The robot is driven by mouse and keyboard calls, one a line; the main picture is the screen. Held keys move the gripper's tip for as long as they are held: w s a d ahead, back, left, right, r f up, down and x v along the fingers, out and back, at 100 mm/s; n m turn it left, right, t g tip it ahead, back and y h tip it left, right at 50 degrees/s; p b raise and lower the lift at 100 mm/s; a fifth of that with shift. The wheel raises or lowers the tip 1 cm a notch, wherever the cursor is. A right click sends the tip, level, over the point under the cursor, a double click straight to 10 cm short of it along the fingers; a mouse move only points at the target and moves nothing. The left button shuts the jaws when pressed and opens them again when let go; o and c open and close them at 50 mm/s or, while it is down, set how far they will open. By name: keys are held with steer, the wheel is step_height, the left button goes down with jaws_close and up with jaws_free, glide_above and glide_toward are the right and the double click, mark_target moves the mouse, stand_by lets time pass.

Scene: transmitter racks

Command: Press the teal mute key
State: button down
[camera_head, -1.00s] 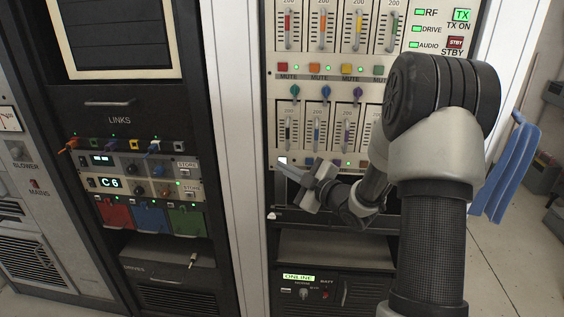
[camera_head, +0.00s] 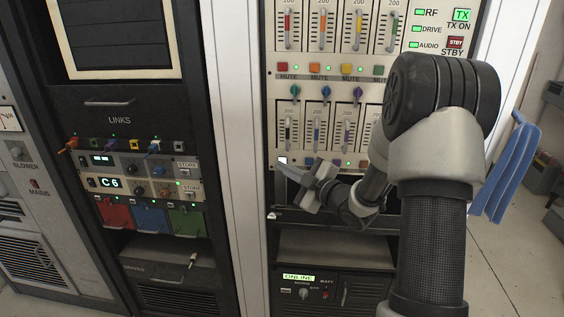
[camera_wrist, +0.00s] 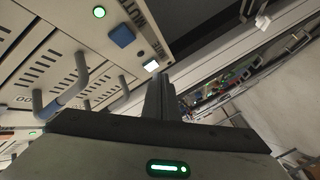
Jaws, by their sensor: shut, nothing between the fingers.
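The lower row of mute keys runs along the bottom of the channel panel (camera_head: 270,130). At its left end, in the column of the teal knob (camera_head: 295,91), a small bright white square key (camera_head: 282,160) shows; no key looks plainly teal. It also shows bright in the wrist view (camera_wrist: 151,65), next to a blue key (camera_wrist: 122,36) with a green light beyond it. My gripper (camera_head: 281,166) is shut and empty, its tips just below the white key. In the wrist view my fingertips (camera_wrist: 161,76) are close beside that key; I cannot tell whether they touch it.
The upper row holds red (camera_head: 281,70), orange (camera_head: 314,69), yellow (camera_head: 347,69) and green (camera_head: 379,70) keys. Sliders (camera_head: 317,130) stand above the lower keys. A dark open shelf (camera_head: 330,250) lies below my gripper. A links rack (camera_head: 120,119) stands at left.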

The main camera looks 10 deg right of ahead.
stand_by(0.4)
steer(key=shift+w+d+b, duration=0.1)
steer(key=shift+w+b, duration=0.2)
steer(key=shift+w, duration=0.2)
stand_by(0.5)
steer(key=shift+s+b, duration=0.4)
steer(key=shift+s, duration=0.1)
steer(key=shift+s, duration=0.1)
steer(key=s, duration=0.2)
steer(key=s+a+b, duration=0.1)
steer(key=s+a, duration=0.1)
steer(key=s, duration=0.1)
steer(key=shift+s, duration=0.3)
